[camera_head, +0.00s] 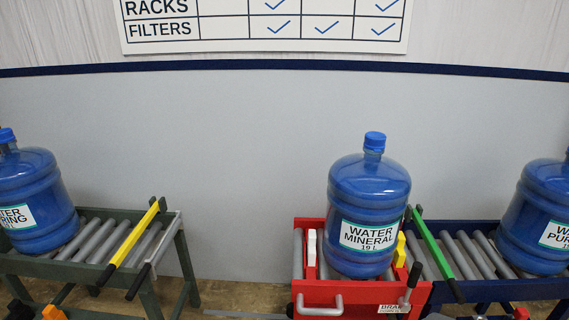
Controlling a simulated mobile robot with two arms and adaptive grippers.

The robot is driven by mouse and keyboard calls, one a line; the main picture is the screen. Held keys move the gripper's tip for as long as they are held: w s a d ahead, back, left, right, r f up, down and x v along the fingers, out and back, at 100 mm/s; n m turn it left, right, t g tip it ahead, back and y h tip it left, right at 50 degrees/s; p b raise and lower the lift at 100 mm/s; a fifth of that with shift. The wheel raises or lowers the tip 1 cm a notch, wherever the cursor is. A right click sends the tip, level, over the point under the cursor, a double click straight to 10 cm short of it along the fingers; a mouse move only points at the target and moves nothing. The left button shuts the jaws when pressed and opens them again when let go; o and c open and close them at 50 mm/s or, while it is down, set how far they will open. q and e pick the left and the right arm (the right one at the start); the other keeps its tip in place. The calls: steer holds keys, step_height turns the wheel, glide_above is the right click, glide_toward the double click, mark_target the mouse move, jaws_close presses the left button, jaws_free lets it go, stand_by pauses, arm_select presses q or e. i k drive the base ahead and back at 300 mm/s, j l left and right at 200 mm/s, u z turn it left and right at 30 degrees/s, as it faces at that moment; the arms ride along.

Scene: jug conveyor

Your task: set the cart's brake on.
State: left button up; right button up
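The red cart (365,294) stands at the centre right, between two roller conveyors. A brake lever (413,275) with a black grip stands up at its front right corner, tilted slightly right. A partly cut-off white brake label (393,308) is beside its foot. The cart carries a blue water jug (369,205) labelled WATER MINERAL, upright on its rollers.
A green conveyor (117,272) with a yellow-black bar (133,234) holds a jug (35,195) at left. A blue conveyor (510,290) with a green bar (436,252) holds another jug (542,215) at right. A gap separates the cart from the left conveyor. A grey handle (320,308) fronts the cart.

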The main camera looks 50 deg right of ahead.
mark_target(417, 268)
steer(key=z, duration=2.15)
